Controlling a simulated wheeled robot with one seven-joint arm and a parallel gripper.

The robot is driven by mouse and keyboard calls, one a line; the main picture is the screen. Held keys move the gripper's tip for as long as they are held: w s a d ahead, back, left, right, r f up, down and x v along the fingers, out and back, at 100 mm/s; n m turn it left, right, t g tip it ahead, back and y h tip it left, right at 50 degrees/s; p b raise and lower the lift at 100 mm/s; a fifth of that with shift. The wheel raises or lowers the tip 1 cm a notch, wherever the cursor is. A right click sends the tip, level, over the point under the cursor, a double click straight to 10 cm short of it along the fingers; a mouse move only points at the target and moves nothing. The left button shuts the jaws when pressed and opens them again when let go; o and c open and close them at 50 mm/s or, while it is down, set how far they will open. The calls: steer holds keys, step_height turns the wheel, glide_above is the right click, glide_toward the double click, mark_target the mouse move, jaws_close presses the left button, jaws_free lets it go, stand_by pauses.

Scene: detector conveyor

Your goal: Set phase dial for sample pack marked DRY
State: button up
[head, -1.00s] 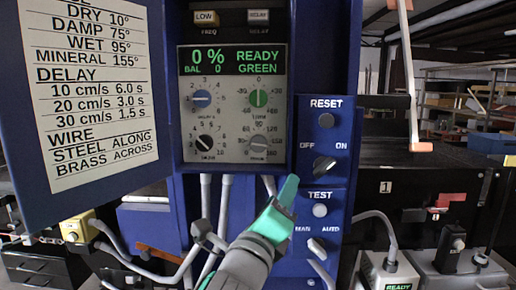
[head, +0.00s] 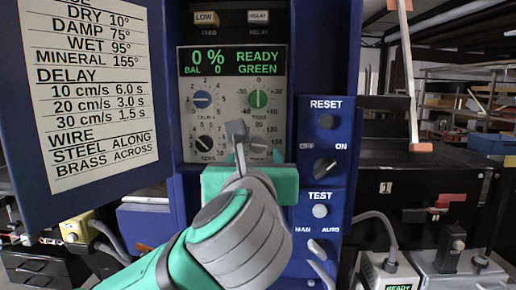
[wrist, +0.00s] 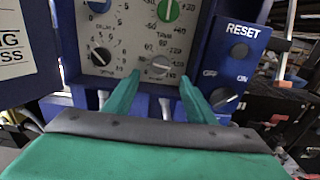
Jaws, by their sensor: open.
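The panel's lower right grey dial (head: 259,145) has marks around it; its name label is too small to read surely. The grey dial (wrist: 159,66) shows between and beyond the tips; contact is not visible. The chart (head: 92,95) on the left lists DRY 10°. No sample pack marked DRY is seen.
A blue dial (head: 202,99), a green dial (head: 259,99) and a black dial (head: 204,144) share the panel. The display (head: 232,61) reads 0 %, BAL 0, READY GREEN. A blue switch box (head: 325,140) with RESET, OFF/ON and TEST controls stands close on the right.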

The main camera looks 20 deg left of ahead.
mark_target(258, 147)
steer(key=x, duration=0.8)
steer(key=shift+w+a, duration=0.1)
steer(key=shift+w, duration=0.15)
steer(key=shift+f, duration=0.1)
steer(key=c, duration=1)
